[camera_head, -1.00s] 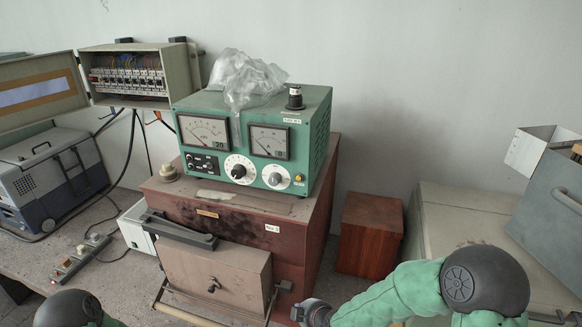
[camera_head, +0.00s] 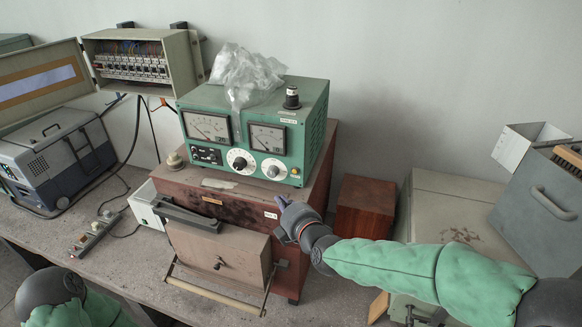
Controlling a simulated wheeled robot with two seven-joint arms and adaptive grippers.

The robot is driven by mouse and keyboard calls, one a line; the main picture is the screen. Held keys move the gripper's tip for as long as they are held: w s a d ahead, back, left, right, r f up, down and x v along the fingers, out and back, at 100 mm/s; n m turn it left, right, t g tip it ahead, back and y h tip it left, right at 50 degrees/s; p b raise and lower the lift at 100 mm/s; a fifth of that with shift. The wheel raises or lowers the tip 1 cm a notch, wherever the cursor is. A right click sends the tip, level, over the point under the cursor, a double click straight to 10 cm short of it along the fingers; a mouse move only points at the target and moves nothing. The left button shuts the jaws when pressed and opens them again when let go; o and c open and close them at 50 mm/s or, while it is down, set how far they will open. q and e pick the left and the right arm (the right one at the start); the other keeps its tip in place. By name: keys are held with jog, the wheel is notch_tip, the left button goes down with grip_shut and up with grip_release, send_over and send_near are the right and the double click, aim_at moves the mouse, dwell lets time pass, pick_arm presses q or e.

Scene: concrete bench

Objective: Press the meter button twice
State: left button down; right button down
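The green meter (camera_head: 235,181) stands on a reddish-brown cabinet (camera_head: 320,178), with two dial gauges and round knobs on its front. A small yellow button (camera_head: 296,171) sits at the lower right of that front. A black and white knob (camera_head: 291,98) stands on its top. My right gripper (camera_head: 281,203) is just below the meter's lower right corner, in front of the cabinet, apart from the yellow button as far as I can see. It is small and dark here, so its finger opening is unclear. My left gripper is out of view; only part of my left arm shows.
Crumpled clear plastic (camera_head: 245,76) lies on the meter. An open fuse box (camera_head: 190,62) is behind left, above a grey-blue case (camera_head: 60,165). A wooden box (camera_head: 364,208) and grey metal case (camera_head: 540,205) are at right. A handled drawer box (camera_head: 215,262) juts out in front.

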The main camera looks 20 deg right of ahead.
aim_at(295, 172)
jog(key=shift+r, duration=0.15)
jog(key=w+d+b, duration=0.1)
jog(key=w+b, duration=0.1)
jog(key=w+d+b, duration=0.1)
jog(key=w+b, duration=0.1)
jog(key=w+d+b, duration=0.1)
jog(key=b, duration=0.1)
jog(key=shift+w+d+f, duration=0.2)
jog(key=shift+w+d, duration=0.2)
jog(key=shift+w+d+r+b, duration=0.1)
jog(key=shift+w+d+b, duration=0.4)
jog(key=shift+w+b, duration=0.15)
jog(key=shift+w+r, duration=0.1)
jog(key=shift+w, duration=0.05)
jog(key=shift+d, duration=0.1)
dwell(0.9)
jog(key=shift+w+d+b, duration=0.2)
jog(key=shift+w+b, duration=0.15)
jog(key=shift+b, duration=0.1)
